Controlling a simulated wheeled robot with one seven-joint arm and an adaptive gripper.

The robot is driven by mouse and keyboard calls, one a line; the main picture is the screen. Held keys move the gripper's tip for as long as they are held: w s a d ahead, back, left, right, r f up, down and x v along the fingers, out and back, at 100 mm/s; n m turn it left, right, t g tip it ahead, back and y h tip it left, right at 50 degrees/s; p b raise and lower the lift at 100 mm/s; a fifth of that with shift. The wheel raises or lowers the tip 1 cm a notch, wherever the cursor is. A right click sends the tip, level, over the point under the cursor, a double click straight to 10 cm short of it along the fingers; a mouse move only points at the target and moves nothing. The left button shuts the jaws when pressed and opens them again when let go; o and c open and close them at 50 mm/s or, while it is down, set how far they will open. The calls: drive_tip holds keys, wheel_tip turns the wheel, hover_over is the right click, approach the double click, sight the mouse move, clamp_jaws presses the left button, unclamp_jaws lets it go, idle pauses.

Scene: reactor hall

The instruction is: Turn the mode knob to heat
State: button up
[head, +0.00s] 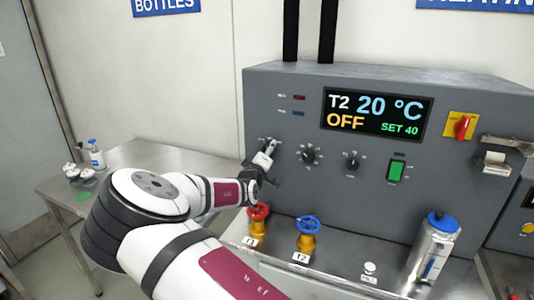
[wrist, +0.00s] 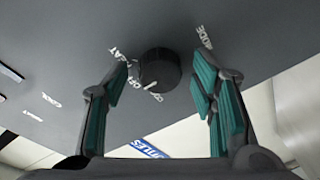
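The black round mode knob (wrist: 160,70) is on the grey panel in the wrist view, near the printed MODE label (wrist: 205,37). A white mark on its lower edge faces the lettering that seems to read OFF, and a label ending in "EAT" (wrist: 118,52) is to its left. My gripper (wrist: 161,74) is open, with a green-padded finger on each side of the knob and visible gaps. In the head view my gripper (head: 266,157) is at the panel's left part and mostly hides the knob. The display (head: 376,115) reads T2, 20 °C, OFF, SET 40.
Two more black knobs (head: 309,155) (head: 352,162) and a green switch (head: 397,169) are to the right. A red valve (head: 258,215) and a blue valve (head: 307,226) stand below, beside my arm. A metal bottle (head: 434,245) stands at the right.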

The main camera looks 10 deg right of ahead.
drive_tip(key=c, duration=0.9)
drive_tip(key=shift+c, duration=0.2)
drive_tip(key=shift+m, duration=0.3)
drive_tip(key=m, duration=0.4)
drive_tip(key=m+h+b, duration=0.1)
drive_tip(key=m, duration=0.4)
drive_tip(key=shift+w+a+f+m+t, duration=0.1)
drive_tip(key=shift+m+t, duration=0.2)
drive_tip(key=o, duration=1.2)
drive_tip(key=shift+c, duration=0.2)
